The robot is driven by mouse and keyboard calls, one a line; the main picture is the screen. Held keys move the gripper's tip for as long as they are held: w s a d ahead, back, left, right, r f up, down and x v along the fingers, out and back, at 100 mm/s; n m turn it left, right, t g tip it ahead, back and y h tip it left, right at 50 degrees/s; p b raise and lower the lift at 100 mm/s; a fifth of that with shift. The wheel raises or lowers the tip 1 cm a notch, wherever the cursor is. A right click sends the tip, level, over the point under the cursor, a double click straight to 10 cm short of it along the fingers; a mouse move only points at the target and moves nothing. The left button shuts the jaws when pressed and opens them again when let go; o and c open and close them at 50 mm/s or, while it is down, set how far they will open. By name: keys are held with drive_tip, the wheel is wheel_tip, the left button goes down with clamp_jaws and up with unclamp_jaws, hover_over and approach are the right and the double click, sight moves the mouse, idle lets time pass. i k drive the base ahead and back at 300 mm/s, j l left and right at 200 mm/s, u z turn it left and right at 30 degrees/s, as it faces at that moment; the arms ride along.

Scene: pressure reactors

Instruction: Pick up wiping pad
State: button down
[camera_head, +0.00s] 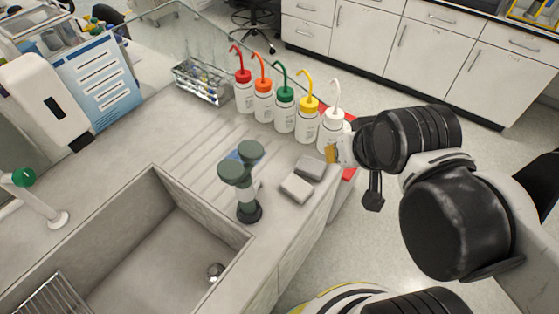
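Two small block-shaped pads lie on the counter near its right edge. The nearer, lighter grey pad (297,188) is next to the darker grey pad (310,167); I cannot tell which one is the wiping pad. My gripper (372,197) is to the right of the pads, at the end of my black and white arm, and is apart from them. It shows as a small dark shape seen side-on. Its fingers cannot be told apart, and nothing is visibly held in it.
A dark green-topped fixture (247,190) stands just left of the pads, by the sink (150,240). Several wash bottles with coloured spouts, including a green one (284,108), line the counter's back edge on a red tray. A wire basket (203,85) stands farther left.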

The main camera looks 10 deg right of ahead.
sight(307, 167)
drive_tip(key=l+u, duration=0.35)
drive_tip(key=u, duration=0.15)
drive_tip(key=l+u, duration=0.8)
drive_tip(key=u, duration=0.15)
drive_tip(key=k, duration=0.05)
